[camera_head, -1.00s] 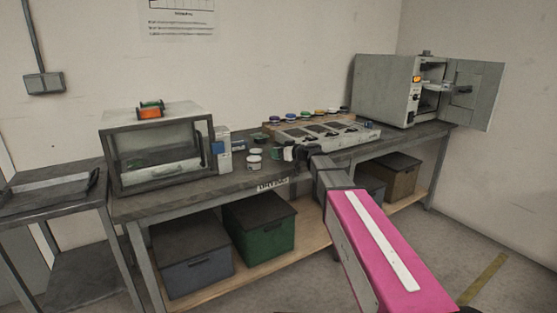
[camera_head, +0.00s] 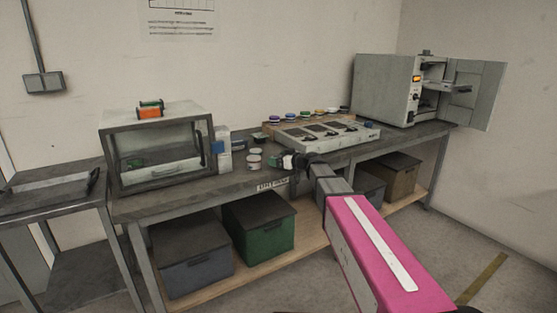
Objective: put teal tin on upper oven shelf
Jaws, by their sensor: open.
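A small teal shape, which looks like the teal tin (camera_head: 273,159), is at the tip of my gripper (camera_head: 280,160), over the front middle of the bench. My gripper is open; its fingers are small and partly hidden by my wrist. I cannot tell whether the tin is between the fingers or just beside them. The grey oven (camera_head: 382,90) stands at the right end of the bench with its door (camera_head: 472,95) swung open to the right. The upper oven shelf (camera_head: 437,87) shows in the opening and looks partly pulled out.
Pale stacked tins (camera_head: 254,162) stand left of my gripper, near small boxes (camera_head: 222,150) and a glass-fronted cabinet (camera_head: 158,152). A grey panelled unit (camera_head: 305,137) lies behind my gripper, with several colored-lid tins (camera_head: 305,112) behind it. Bench top (camera_head: 425,129) is bare before the oven.

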